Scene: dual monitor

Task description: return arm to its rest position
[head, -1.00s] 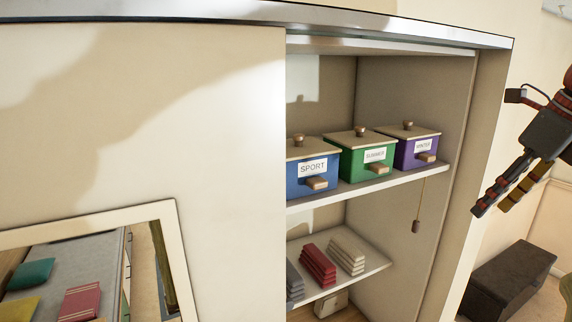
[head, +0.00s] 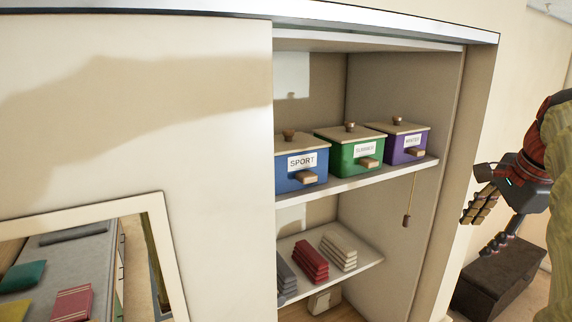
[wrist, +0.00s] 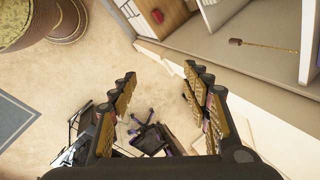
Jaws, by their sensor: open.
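My gripper (head: 488,222) hangs at the right of the head view, to the right of the shelf unit's side wall. Its fingers point down and to the left. It is apart from the shelf and holds nothing. In the wrist view my gripper (wrist: 158,105) shows its two jaws wide apart, with only the floor and lower things between them. My arm (head: 555,150) runs up along the right edge of the head view, and part of it is out of frame.
A shelf unit (head: 455,130) holds blue (head: 303,179), green (head: 348,156) and purple (head: 405,146) boxes above folded cloths (head: 311,262). A pull cord (head: 407,220) hangs from the upper shelf. A dark bench (head: 500,278) stands below my gripper. Beige floor (wrist: 60,75) is open at left in the wrist view.

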